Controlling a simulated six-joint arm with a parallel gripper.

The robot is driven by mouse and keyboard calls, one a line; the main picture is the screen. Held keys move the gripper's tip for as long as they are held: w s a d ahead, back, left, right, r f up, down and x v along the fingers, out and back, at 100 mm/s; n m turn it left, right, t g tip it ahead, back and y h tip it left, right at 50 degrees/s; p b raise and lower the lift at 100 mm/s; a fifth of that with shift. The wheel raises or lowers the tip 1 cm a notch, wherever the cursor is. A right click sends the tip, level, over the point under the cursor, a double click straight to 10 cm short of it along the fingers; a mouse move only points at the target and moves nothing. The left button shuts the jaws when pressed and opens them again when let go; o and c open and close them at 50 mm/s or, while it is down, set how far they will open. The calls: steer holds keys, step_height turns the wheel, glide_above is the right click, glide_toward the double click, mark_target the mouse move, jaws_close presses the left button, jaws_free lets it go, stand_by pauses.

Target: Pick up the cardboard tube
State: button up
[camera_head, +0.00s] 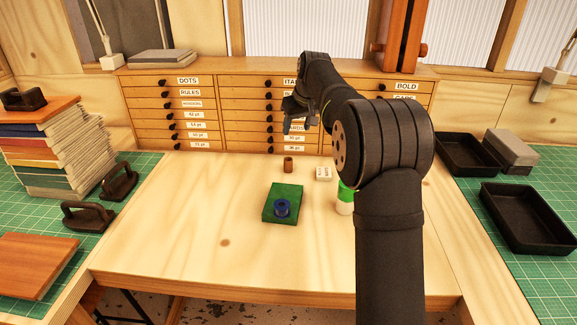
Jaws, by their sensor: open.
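A small brown cylinder (288,164), which looks like the cardboard tube, stands upright on the wooden table in front of the drawer cabinet. A white-and-green cylinder (345,198) stands to the right, partly hidden by my arm. My gripper (287,122) is open and empty. It is raised in front of the drawers and appears above the brown cylinder in the picture. Its fingers are small and dark here.
A small pale block with holes (323,174) lies right of the brown cylinder. The drawer cabinet (215,112) closes off the back. Stacked books (50,150) stand left; black trays (530,218) lie right. The table's front and left are clear.

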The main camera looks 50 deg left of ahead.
glide_toward(291, 161)
steer(key=a+f, duration=0.1)
steer(key=f, duration=0.1)
steer(key=w+a+f, duration=0.1)
steer(key=a+f, duration=0.1)
steer(key=shift+a+f, duration=0.3)
steer(key=shift+a, duration=0.05)
steer(key=shift+s+d+x, duration=0.1)
steer(key=shift+s+x, duration=0.05)
steer(key=shift+x, duration=1.25)
steer(key=shift+s+d+x, duration=0.15)
steer(key=shift+x, duration=1.2)
steer(key=shift+w+f, duration=0.1)
steer(key=c, duration=1)
